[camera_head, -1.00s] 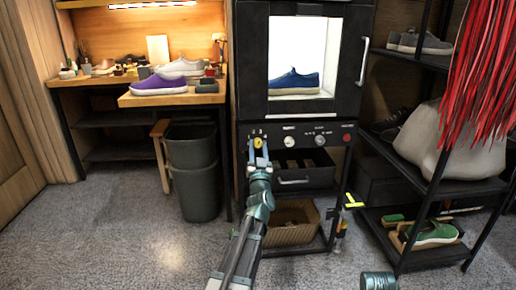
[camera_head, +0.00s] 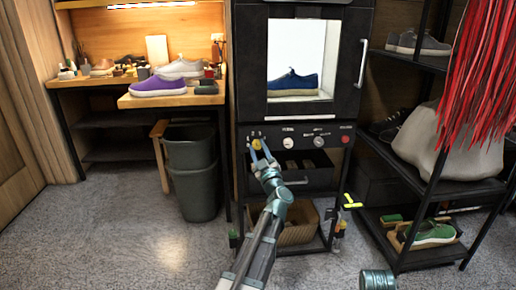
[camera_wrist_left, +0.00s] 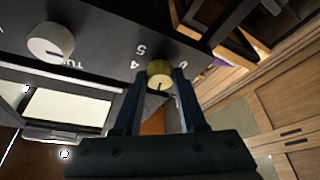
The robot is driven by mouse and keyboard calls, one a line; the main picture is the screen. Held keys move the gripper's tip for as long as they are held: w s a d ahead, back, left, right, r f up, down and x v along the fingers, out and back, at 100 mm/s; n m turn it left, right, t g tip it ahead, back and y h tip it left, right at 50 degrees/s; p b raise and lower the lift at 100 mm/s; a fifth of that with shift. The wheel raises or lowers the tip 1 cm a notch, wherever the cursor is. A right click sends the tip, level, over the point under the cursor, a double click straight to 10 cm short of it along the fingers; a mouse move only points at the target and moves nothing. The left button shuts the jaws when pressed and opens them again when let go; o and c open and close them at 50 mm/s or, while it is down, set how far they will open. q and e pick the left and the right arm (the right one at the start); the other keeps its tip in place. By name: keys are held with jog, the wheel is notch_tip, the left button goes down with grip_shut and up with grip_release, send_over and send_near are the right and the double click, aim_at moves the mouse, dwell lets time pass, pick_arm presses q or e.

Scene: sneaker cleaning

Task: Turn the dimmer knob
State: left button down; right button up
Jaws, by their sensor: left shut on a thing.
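The yellow dimmer knob (camera_head: 257,144) is at the left end of the black control panel, under the lit box. My left gripper (camera_head: 258,148) reaches up to it with its fingers slanted. In the left wrist view the knob (camera_wrist_left: 160,72) sits between the two fingertips of my left gripper (camera_wrist_left: 159,78), which is shut on it. Printed numbers 4 and 5 show beside the knob. The blue sneaker (camera_head: 292,82) stands in the lit box above.
A white knob (camera_head: 288,142) and a red button (camera_head: 345,139) sit further right on the panel. A grey bin (camera_head: 191,170) stands left of the cabinet. A shoe rack (camera_head: 447,184) stands to the right. The floor at the left is clear.

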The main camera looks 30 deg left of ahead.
pick_arm(q)
jog(key=shift+n+g, duration=0.3)
jog(key=shift+n, duration=0.5)
jog(key=shift+c, duration=2.3)
grip_release()
jog(key=b+v, duration=0.4)
jog(key=v, duration=0.9)
jog(key=shift+d+f, duration=0.2)
jog(key=shift+d, duration=0.15)
jog(key=shift+s, duration=0.15)
